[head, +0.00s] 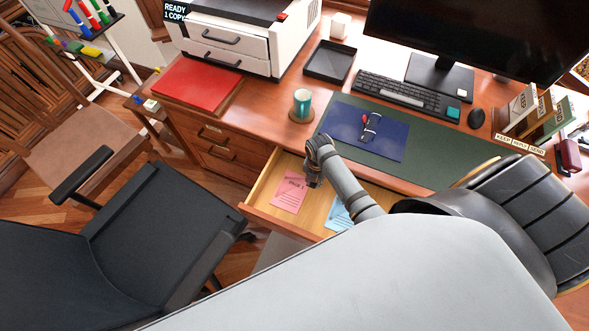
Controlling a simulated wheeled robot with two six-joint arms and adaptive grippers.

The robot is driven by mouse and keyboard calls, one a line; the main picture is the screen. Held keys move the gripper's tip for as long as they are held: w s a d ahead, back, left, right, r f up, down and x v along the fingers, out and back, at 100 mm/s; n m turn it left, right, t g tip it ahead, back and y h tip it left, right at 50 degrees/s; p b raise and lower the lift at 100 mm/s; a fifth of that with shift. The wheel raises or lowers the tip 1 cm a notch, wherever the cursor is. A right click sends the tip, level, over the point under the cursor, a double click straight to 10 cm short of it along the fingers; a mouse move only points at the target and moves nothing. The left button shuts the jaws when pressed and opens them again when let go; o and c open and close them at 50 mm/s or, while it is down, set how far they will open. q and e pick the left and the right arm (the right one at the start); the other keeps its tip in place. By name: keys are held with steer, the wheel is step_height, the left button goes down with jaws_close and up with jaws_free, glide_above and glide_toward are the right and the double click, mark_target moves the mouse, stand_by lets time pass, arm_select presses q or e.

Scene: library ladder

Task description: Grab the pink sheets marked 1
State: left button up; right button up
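The pink sheets (290,191) lie flat in the open desk drawer (262,190), printed with the word PAGE and a 1. My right gripper (314,182) points down over the drawer, just right of the pink sheets. It looks apart from them in the picture; its height above the drawer floor is hard to judge. Its fingers are small and dark, and I cannot tell whether they are open or shut. Light blue sheets (338,214) lie farther right in the drawer, partly hidden by my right arm. My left gripper is out of view.
A blue folder (364,133) with a clipped item lies on the green desk mat (440,160). A red folder (196,87), printer (243,40) and keyboard (405,93) are farther back. A black chair (150,230) stands left.

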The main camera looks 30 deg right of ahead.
jaws_close()
steer(key=shift+r, duration=0.2)
steer(key=shift+r, duration=0.35)
steer(key=s+a+r, duration=0.4)
steer(key=s+r, duration=0.8)
steer(key=s, duration=0.1)
steer(key=shift+s+p, duration=0.3)
steer(key=shift+p, duration=0.1)
